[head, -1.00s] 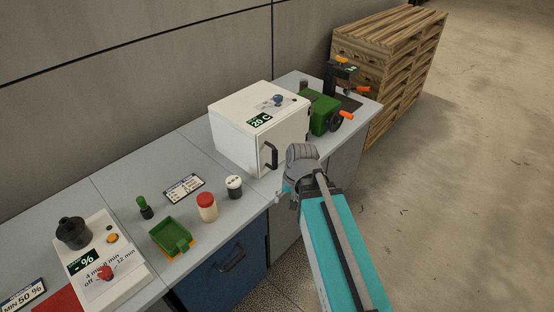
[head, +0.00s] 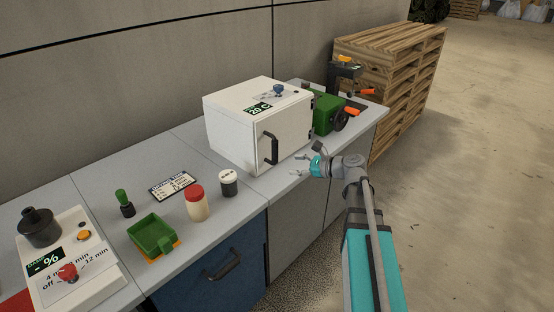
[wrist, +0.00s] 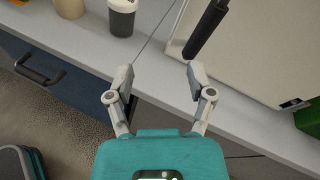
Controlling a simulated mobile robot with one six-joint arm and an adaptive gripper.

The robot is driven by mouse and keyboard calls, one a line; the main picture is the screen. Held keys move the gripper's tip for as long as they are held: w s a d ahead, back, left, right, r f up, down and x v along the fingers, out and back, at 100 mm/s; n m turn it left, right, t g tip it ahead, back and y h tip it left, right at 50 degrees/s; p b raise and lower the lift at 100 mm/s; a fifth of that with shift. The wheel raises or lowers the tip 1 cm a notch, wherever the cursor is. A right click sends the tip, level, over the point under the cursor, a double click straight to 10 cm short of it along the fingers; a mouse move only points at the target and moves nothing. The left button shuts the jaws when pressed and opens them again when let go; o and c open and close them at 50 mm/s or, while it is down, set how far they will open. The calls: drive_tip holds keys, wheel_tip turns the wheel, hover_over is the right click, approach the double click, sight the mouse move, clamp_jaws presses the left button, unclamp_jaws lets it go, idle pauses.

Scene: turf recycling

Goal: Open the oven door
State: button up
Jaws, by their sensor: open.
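The white oven (head: 235,125) stands on the grey bench, with a display reading 20 C on its top. Its door (head: 291,139) faces right and looks shut. A dark vertical handle (head: 270,149) sits near the door's left edge. My gripper (head: 299,166) is open and empty, in front of the oven and to the right of the handle, apart from it. In the wrist view the open fingers (wrist: 158,74) are over the bench's front edge. The handle (wrist: 207,28) shows just beyond the right fingertip, against the pale door (wrist: 245,45).
Left of the oven stand a black jar with a white lid (head: 228,184), a red-lidded jar (head: 196,204) and a green scoop (head: 153,234). A green machine with orange handles (head: 328,112) stands close behind the oven.

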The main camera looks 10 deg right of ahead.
sight(275, 145)
drive_tip(key=d+m+t+b, duration=0.1)
drive_tip(key=w+d+m+t+b, duration=0.1)
drive_tip(key=d+m, duration=0.1)
drive_tip(key=w+d+m+t+y, duration=0.1)
drive_tip(key=d+m, duration=0.1)
drive_tip(key=shift+w+r+b, duration=0.1)
drive_tip(key=shift+r+b, duration=0.05)
drive_tip(key=shift+b, duration=0.25)
drive_tip(key=shift+w+a, duration=0.1)
drive_tip(key=shift+x, duration=6.8)
drive_tip(key=shift+r, duration=0.1)
clamp_jaws()
drive_tip(key=shift+d, duration=0.25)
drive_tip(key=shift+a, duration=0.15)
